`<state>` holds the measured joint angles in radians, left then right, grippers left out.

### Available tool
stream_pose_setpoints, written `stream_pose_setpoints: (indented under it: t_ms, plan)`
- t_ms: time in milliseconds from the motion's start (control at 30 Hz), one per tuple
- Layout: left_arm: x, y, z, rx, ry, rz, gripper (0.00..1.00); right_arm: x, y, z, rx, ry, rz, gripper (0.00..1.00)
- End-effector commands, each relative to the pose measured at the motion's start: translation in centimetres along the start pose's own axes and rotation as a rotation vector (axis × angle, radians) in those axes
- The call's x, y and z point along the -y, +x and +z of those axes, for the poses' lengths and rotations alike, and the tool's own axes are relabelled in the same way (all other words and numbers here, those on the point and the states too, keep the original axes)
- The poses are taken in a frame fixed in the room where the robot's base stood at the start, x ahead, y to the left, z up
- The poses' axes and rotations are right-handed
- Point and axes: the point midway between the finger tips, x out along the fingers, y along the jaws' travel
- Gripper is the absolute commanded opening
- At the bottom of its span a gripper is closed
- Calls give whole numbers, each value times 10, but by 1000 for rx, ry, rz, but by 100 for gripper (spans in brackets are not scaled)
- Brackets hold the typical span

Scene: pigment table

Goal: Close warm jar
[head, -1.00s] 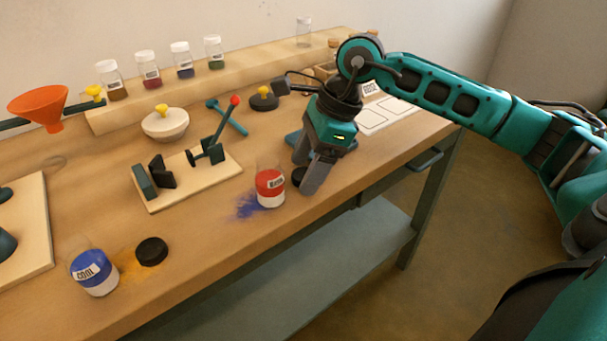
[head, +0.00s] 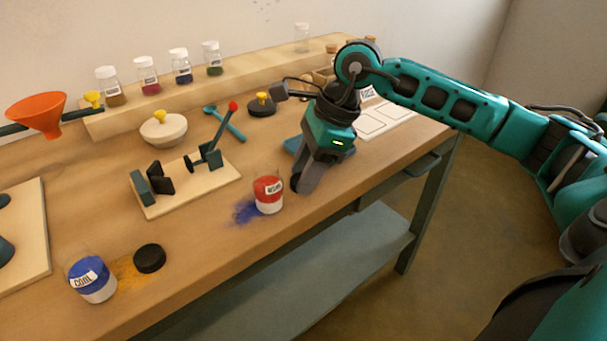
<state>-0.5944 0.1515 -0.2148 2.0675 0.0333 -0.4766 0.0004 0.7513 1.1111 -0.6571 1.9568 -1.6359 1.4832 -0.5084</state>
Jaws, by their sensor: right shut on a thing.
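The warm jar (head: 268,195), clear with a red band and red and white contents, stands open at the front of the table. My right gripper (head: 300,187) is just right of it, pointing down, its fingers shut on a black lid (head: 295,183). The fingers partly hide the lid, and I cannot tell whether it still touches the table. The lid is beside the jar, not on its mouth. My left gripper is not in view.
A blue-labelled cool jar (head: 91,279) stands open at front left, with another black lid (head: 149,258) beside it. A board with a lever clamp (head: 200,190) lies behind the warm jar. Blue powder (head: 245,211) is spilled left of that jar. The table's front edge is close.

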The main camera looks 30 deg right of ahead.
Motion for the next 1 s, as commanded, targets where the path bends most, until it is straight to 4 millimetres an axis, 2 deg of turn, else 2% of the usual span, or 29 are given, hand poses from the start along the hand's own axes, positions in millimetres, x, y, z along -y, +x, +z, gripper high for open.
stream_pose_setpoints:
  t_ms: [167,333,467,700,800,1000]
  plan:
    - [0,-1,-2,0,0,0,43,0,-8,4,1,0,-2,15]
    - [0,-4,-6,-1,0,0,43,1,-31,13,3,-2,-4,15]
    - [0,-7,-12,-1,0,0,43,1,-62,26,4,-3,-6,15]
    - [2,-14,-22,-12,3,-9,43,1,-128,54,5,-3,-5,15]
    - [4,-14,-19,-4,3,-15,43,0,-150,63,4,-3,-4,15]
    - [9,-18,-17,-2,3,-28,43,0,-176,74,1,-1,-1,15]
